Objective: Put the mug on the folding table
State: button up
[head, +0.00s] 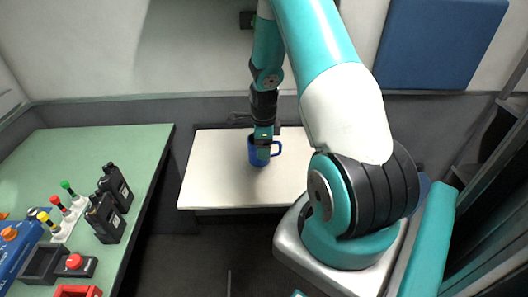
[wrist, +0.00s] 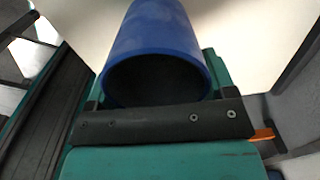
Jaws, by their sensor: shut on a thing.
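The blue mug (head: 256,155) is at the folding table's middle in the head view, upright, with its handle to the right. Whether its base touches the table top I cannot tell. The mug (wrist: 158,40) fills the upper middle of the wrist view, its dark open mouth facing the camera. My gripper (head: 263,139) reaches down from above and is shut on the mug's rim or upper wall. In the wrist view my gripper (wrist: 165,122) shows as a dark finger bar across the mug's mouth. The folding table (head: 215,185) is a pale, flat top against the wall.
A green desk (head: 100,143) stands at the left with two black radios (head: 105,218), colored signal lights (head: 65,205) and a red button box (head: 73,265). A dark gap separates it from the folding table. The table top around the mug is clear. My arm covers its right part.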

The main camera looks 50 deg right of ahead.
jog(key=shift+f, duration=1.55)
jog(key=shift+f, duration=0.2)
jog(key=o, duration=1)
jog(key=shift+r, duration=0.1)
